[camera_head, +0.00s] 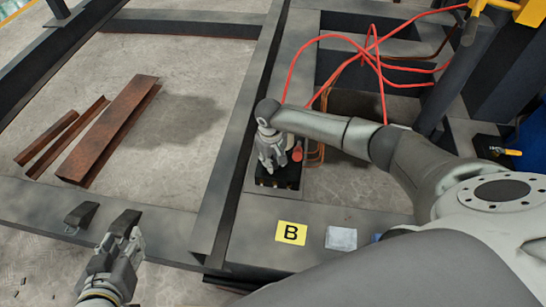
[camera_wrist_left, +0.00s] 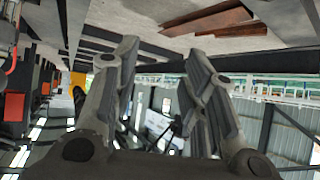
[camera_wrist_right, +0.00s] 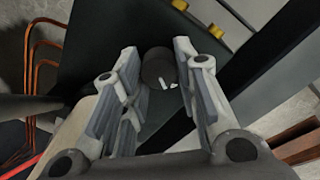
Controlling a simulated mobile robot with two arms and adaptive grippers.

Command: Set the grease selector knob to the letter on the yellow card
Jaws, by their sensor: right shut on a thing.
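The yellow card (camera_head: 291,233) lies on the grey beam and shows a black letter B. The dark round selector knob (camera_wrist_right: 157,66) sits on a black block (camera_head: 287,178), with small white marks on its near side. My right gripper (camera_wrist_right: 160,62) has its fingers on either side of the knob and is shut on it; in the head view it points down at the block. The gripper hides the knob in the head view, and I cannot read any dial letters. My left gripper (camera_head: 103,220) is open and empty above the beam at the lower left.
A pale grey-white square (camera_head: 341,238) lies right of the card. A red round part (camera_head: 297,155) stands at the block. Red hoses (camera_head: 345,62) and copper pipes (camera_wrist_right: 32,75) run beside it. Rusty steel pieces (camera_head: 110,130) lie on the floor at left. Yellow fittings (camera_wrist_right: 217,31) sit near the knob.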

